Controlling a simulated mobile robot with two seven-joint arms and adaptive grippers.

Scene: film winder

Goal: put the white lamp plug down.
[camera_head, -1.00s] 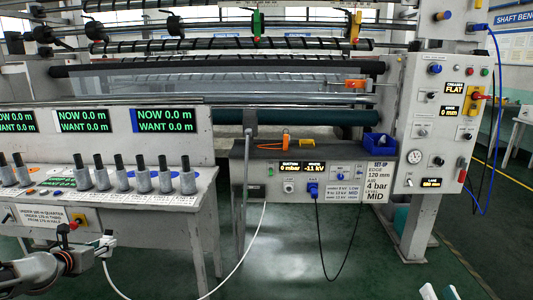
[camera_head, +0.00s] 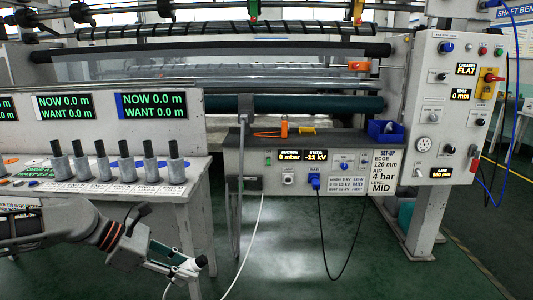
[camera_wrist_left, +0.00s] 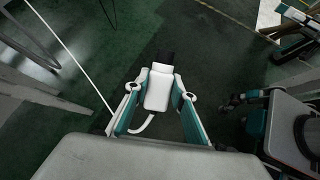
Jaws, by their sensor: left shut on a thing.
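The white lamp plug (camera_wrist_left: 158,92) is between the fingers of my left gripper (camera_wrist_left: 160,98) in the left wrist view, with its dark end pointing away from the wrist. A white cord curves from it below the fingers. In the head view my left gripper (camera_head: 190,270) is at the lower left, in front of the bench and above the green floor. It is shut on the plug, which shows there only as a small white shape with a dark tip (camera_head: 201,262). My right gripper is not clearly seen in either view.
The grey bench (camera_head: 270,188) has an orange tool (camera_head: 284,130) and a blue bin (camera_head: 383,131) on top. A blue plug (camera_head: 314,182) with a black cable sits in its front. Several grey posts stand on the left table (camera_head: 196,165). The floor (camera_head: 290,260) ahead is open.

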